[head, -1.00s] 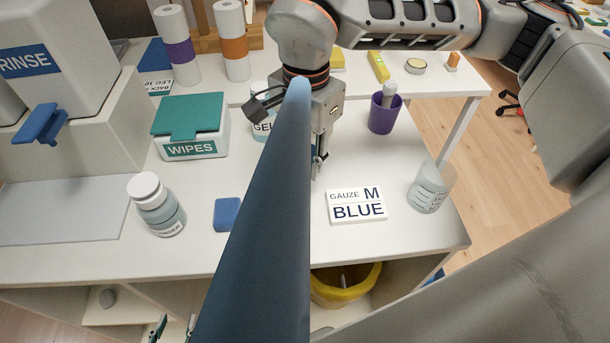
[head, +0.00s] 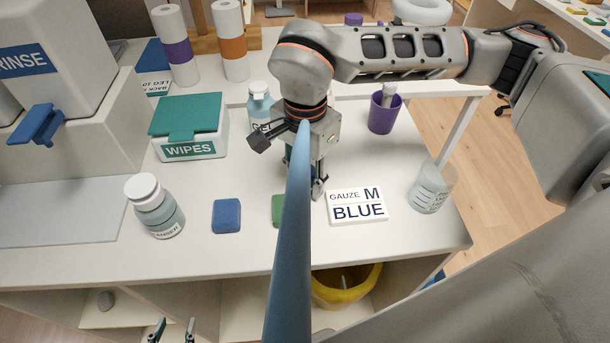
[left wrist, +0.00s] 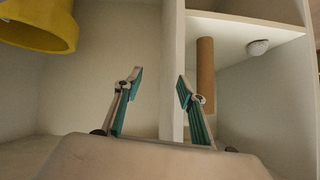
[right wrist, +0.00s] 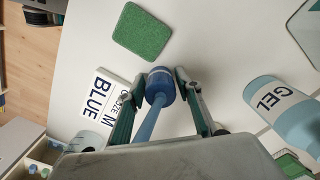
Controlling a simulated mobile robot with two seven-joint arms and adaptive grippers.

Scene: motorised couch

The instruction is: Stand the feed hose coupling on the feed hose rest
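My right gripper (head: 317,190) hangs over the table beside the gauze box, pointing down. In the right wrist view its fingers (right wrist: 160,80) are on both sides of the blue feed hose coupling (right wrist: 160,84) and appear closed on it. The blue hose (head: 290,235) runs in front of the gripper toward the bottom of the head view, hiding part of it. My left gripper (head: 172,331) is low, in front of the cabinet; in the left wrist view its fingers (left wrist: 159,77) are apart and empty. I cannot identify the feed hose rest.
The gauze box (head: 357,206), green sponge (head: 279,210), blue sponge (head: 226,216) and gel bottle (right wrist: 285,112) are near the right gripper. A cleanser bottle (head: 155,207), wipes box (head: 189,130), purple cup (head: 383,114) and clear beaker (head: 431,188) stand around. A yellow bin (head: 345,288) is below.

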